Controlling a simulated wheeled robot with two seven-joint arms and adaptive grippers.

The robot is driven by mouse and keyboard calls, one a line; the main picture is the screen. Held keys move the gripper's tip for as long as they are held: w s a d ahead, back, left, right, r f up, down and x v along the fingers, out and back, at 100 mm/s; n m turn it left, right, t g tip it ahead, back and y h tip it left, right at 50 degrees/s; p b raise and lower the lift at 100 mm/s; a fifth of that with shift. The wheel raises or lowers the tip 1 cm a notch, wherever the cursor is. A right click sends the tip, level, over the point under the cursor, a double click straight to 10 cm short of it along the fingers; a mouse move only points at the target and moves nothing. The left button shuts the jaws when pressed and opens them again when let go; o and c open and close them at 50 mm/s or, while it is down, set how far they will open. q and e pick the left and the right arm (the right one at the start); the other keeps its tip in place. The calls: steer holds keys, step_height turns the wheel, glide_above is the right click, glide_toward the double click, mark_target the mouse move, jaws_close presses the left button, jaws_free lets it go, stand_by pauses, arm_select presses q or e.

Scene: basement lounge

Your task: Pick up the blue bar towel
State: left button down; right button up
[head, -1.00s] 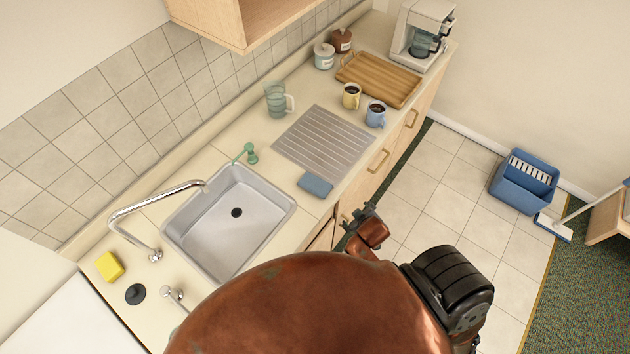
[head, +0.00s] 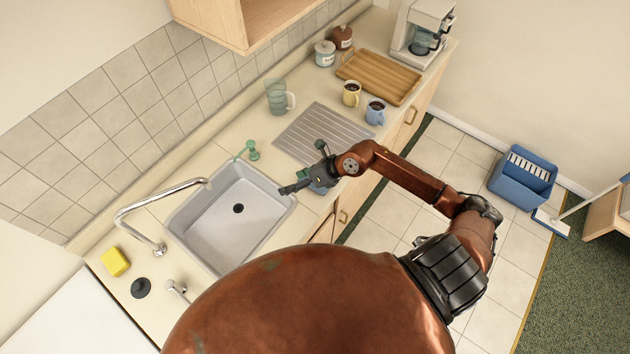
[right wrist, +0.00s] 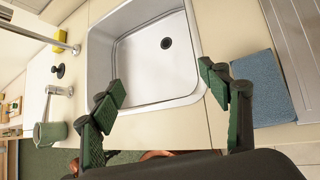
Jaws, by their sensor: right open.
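The blue bar towel (right wrist: 262,88) is a flat, folded blue-grey rectangle on the counter between the sink and the ribbed drainboard, near the counter's front edge. In the head view, my right gripper hides most of the towel (head: 319,190). My right gripper (head: 303,169) is above the counter by the sink's right side. In the right wrist view, its fingers (right wrist: 164,86) are spread wide and empty over the sink's front rim. The towel lies just right of the right-hand finger there, apart from the jaws. My left gripper is not in view.
The sink (head: 215,235) with its tap (head: 150,205) is left of the gripper. The drainboard (head: 300,130) is behind it. A blue mug (head: 375,113), yellow mug (head: 351,94), clear pitcher (head: 276,98) and wooden tray (head: 378,78) stand further along. A green brush (head: 251,151) lies behind the sink.

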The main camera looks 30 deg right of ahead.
steer(key=d+f+h, duration=0.1)
steer(key=d, duration=0.3)
steer(key=d+f+n+g+h, duration=0.1)
steer(key=d+f+h, duration=0.1)
steer(key=d, duration=0.1)
steer(key=d+f+g+h, duration=0.1)
steer(key=d+f+h, duration=0.1)
steer(key=d, duration=0.2)
steer(key=shift+s+d, duration=0.3)
steer(key=shift+s, duration=0.1)
steer(key=shift+p+x, duration=0.35)
steer(key=shift+x, duration=0.5)
steer(key=x, duration=0.1)
steer(key=p+x, duration=0.1)
steer(key=x, duration=0.1)
steer(key=p+x, duration=0.1)
steer(key=x, duration=0.1)
steer(key=shift+w+d, duration=0.15)
steer(key=shift+d, duration=0.1)
steer(key=shift+w+f, duration=0.1)
steer(key=shift+f, duration=0.25)
steer(key=shift+c, duration=0.3)
steer(key=c, duration=1.2)
steer(key=shift+r, duration=0.1)
